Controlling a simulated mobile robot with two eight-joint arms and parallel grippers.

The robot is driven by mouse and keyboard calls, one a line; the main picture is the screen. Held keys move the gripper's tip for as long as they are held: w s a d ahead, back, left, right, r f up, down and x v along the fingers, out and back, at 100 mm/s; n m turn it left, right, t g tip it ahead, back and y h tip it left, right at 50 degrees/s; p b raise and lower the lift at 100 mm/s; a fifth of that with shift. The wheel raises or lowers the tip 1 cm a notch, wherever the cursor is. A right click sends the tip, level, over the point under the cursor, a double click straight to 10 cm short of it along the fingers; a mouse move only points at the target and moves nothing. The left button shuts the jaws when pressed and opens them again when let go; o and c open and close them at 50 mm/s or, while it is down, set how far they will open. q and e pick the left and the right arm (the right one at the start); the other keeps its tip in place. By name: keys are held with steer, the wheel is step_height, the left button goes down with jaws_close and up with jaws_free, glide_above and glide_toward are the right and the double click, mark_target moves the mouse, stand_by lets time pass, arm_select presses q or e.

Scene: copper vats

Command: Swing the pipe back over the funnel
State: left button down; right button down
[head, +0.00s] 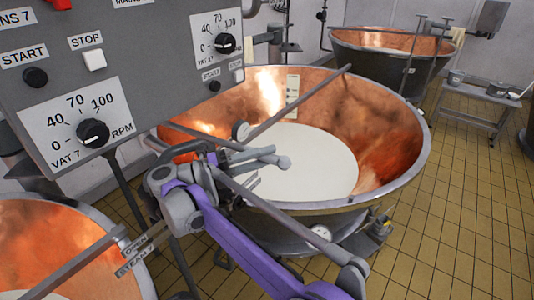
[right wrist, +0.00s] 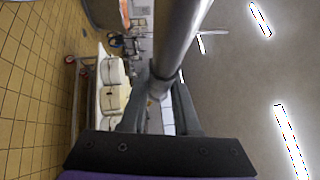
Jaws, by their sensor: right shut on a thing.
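My right gripper (head: 243,163) is at the near rim of the middle copper vat, at the end of my purple arm. In the right wrist view my right gripper (right wrist: 160,108) is shut on a round grey metal pipe (right wrist: 180,35). The pipe runs from between the fingers up past the camera. In the head view the pipe (head: 282,212) appears to slant down to the right from the gripper, beside my arm; the grip itself is partly hidden there. I cannot make out the funnel in either view. My left gripper is out of view.
The middle copper vat (head: 390,140) holds a white liquid. A grey control panel (head: 140,60) with dials hangs at upper left. Another vat (head: 70,240) is at lower left, one (head: 385,60) at the back. Tiled floor at right is mostly open. White blocks (right wrist: 113,85) stand on a cart.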

steer(key=c, duration=0.7)
jaws_free()
steer(key=shift+o, duration=0.2)
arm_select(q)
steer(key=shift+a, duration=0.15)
